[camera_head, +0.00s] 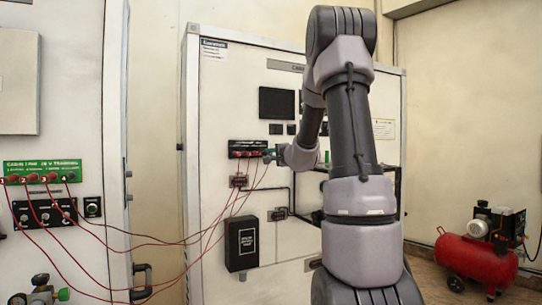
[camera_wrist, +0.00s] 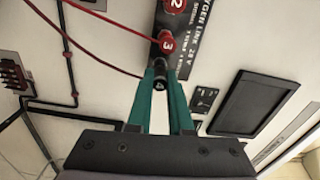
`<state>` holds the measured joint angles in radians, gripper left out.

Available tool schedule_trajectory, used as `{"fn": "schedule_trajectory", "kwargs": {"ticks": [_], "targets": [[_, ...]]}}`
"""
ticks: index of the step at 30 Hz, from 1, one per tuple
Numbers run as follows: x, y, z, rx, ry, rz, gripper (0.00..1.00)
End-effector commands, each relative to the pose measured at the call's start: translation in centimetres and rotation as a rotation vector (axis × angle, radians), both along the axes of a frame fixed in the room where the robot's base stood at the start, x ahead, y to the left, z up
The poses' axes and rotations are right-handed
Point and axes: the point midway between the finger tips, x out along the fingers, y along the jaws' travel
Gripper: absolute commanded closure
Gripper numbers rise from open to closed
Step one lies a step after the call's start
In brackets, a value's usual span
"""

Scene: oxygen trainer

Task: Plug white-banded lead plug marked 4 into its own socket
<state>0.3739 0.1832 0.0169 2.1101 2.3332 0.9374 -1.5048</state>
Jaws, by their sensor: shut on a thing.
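In the wrist view, my gripper (camera_wrist: 164,78) has its green fingers closed on a dark plug marked 4 (camera_wrist: 159,86). The plug points at the lower end of a black socket strip (camera_wrist: 185,48) lettered "oxygen line 28 V". I cannot tell whether it is in a socket or just in front; the fingers hide the contact. Its white band does not show clearly. Red plugs marked 3 (camera_wrist: 166,42) and 2 (camera_wrist: 175,5) sit in the strip beyond it. In the head view, my gripper (camera_head: 270,157) is at the right end of this strip (camera_head: 248,142).
Red leads (camera_head: 150,240) hang between the cabinet and a green-topped panel (camera_head: 42,168) on the left, which holds several numbered plugs. A dark screen (camera_wrist: 265,103) is right of my fingers. A black box (camera_head: 241,243) is below the strip. A red compressor (camera_head: 475,258) stands on the floor at right.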

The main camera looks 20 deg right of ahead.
Motion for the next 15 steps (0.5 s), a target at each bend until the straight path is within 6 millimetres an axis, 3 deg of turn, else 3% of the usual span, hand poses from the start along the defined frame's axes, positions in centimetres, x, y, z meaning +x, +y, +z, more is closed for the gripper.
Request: {"fn": "schedule_trajectory", "kwargs": {"ticks": [15], "targets": [[1.06, 0.09, 0.04, 0.0, -0.001, 0.001, 1.0]]}}
